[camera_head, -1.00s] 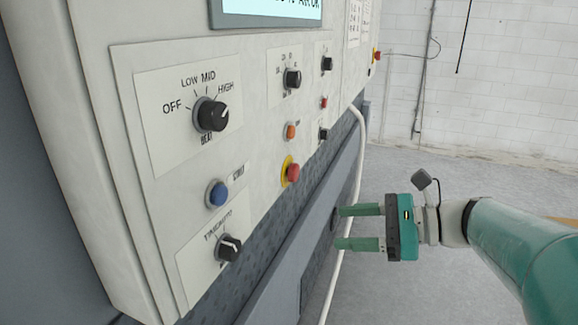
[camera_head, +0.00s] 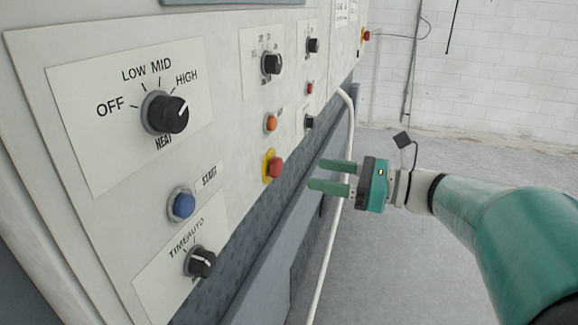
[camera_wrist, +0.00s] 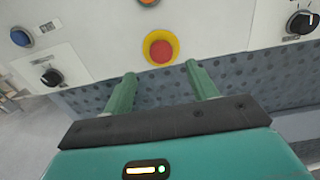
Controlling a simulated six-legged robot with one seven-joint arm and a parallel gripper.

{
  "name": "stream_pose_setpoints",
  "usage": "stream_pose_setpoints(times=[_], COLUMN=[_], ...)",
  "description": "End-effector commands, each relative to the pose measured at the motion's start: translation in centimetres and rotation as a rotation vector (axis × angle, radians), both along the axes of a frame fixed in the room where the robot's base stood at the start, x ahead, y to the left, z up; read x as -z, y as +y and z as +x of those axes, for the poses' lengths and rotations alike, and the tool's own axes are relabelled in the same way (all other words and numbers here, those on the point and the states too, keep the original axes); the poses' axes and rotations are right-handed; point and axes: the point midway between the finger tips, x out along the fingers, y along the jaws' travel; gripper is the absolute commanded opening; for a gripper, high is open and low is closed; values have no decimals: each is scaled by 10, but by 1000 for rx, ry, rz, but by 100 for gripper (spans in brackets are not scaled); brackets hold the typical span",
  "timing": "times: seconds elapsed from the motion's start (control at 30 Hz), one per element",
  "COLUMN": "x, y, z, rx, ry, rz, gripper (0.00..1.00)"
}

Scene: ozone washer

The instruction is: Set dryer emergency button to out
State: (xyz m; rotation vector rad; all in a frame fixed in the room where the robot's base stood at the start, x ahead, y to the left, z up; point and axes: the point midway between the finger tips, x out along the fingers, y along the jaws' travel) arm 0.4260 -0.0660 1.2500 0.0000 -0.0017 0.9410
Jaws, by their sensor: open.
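The emergency button is a red mushroom head on a yellow ring (camera_head: 275,167), low on the panel in the head view. In the wrist view the red button (camera_wrist: 160,50) faces me, just beyond and between my fingertips. My gripper (camera_head: 318,174) is open and empty, with two green fingers pointing at the panel. In the head view it is to the right of the button, with a gap between them. In the wrist view my gripper (camera_wrist: 159,76) has its fingertips below the button on either side, not touching it. I cannot tell whether the button is in or out.
On the panel, the orange button (camera_head: 271,123) is above the red one. The blue START button (camera_head: 182,205), HEAT knob (camera_head: 166,113) and TIME/AUTO knob (camera_head: 200,262) are to the left. A white hose (camera_head: 333,235) runs down beside the panel. Floor at right is clear.

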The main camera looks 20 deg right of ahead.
Motion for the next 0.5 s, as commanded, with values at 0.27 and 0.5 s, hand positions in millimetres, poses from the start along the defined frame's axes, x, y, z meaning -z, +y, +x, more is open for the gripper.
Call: stream_pose_setpoints(times=[0.27,0.5], x=[0,0], y=[45,61], z=[33,48], rx=[-5,-2], ry=[1,1], rz=[1,0], gripper=[58,58])
